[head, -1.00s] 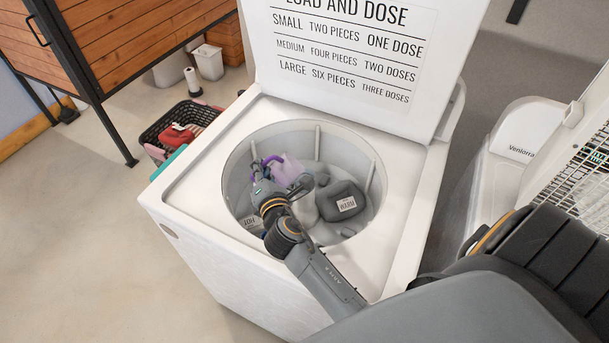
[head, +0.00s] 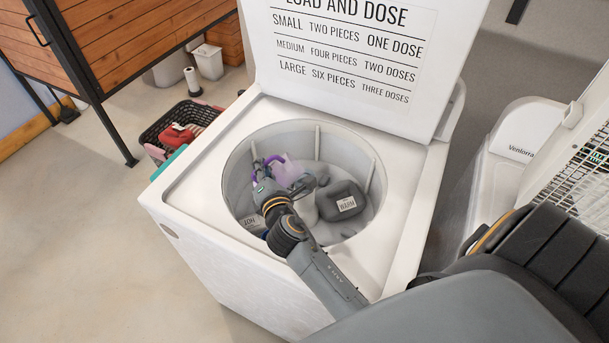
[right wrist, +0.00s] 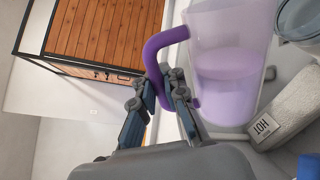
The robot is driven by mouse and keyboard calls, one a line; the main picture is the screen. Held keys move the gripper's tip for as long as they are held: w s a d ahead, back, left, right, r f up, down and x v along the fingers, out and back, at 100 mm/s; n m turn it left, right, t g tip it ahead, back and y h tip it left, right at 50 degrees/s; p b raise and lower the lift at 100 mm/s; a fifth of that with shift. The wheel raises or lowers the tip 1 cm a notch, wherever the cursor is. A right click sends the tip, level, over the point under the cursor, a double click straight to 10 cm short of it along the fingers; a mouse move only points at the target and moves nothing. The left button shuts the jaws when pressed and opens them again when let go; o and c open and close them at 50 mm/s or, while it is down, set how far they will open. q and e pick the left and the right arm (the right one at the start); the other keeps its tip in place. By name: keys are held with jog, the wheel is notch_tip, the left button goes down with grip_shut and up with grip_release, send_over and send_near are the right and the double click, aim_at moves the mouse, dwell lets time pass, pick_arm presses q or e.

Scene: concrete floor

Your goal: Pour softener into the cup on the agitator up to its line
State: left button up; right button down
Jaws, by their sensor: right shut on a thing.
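A translucent lilac jug (right wrist: 232,40) with a purple handle (right wrist: 158,62) holds purple liquid softener (right wrist: 225,96). My right gripper (right wrist: 168,88) is shut on the handle. In the head view the jug (head: 286,170) is over the open tub of the white washer (head: 196,150), at its left rear. The jug looks tilted there, but I see no stream of liquid. A grey rounded rim (right wrist: 300,38) at the top right of the right wrist view may be the agitator cup. Its line and fill level do not show. My left gripper is not in view.
A dark bundle labelled WARM (head: 342,201) lies in the tub's right side. A pale bundle labelled HOT (right wrist: 268,126) lies near the jug. The raised lid (head: 350,60) stands behind the tub. A black basket (head: 178,122) stands on the floor at left.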

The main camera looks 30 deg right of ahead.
jog(key=shift+d+r+m+y, duration=0.2)
jog(key=shift+d+m+y, duration=0.15)
jog(key=shift+m, duration=0.25)
dwell(3.4)
jog(key=shift+d+r+m+p, duration=0.2)
jog(key=shift+d+m+p, duration=0.1)
jog(key=shift+p, duration=0.2)
dwell(2.1)
jog(key=a+f+n+b, duration=0.1)
jog(key=a+n+b, duration=0.1)
jog(key=shift+f+n, duration=0.2)
jog(key=shift+n, duration=0.2)
jog(key=shift+w+a+r+n+h, duration=0.15)
jog(key=shift+a+n+h, duration=0.1)
jog(key=shift+n+h, duration=0.2)
jog(key=shift+a+f+n+b, duration=0.35)
jog(key=shift+a+f+n, duration=0.2)
jog(key=shift+n, duration=0.2)
jog(key=a+n, duration=0.1)
jog(key=n, duration=0.1)
jog(key=a+r+n+h+p, duration=0.1)
jog(key=a+n, duration=0.1)
jog(key=a+n+t+p, duration=0.1)
jog(key=a+n, duration=0.1)
jog(key=shift+w+r+n+h, duration=0.3)
jog(key=shift+w+r, duration=0.05)
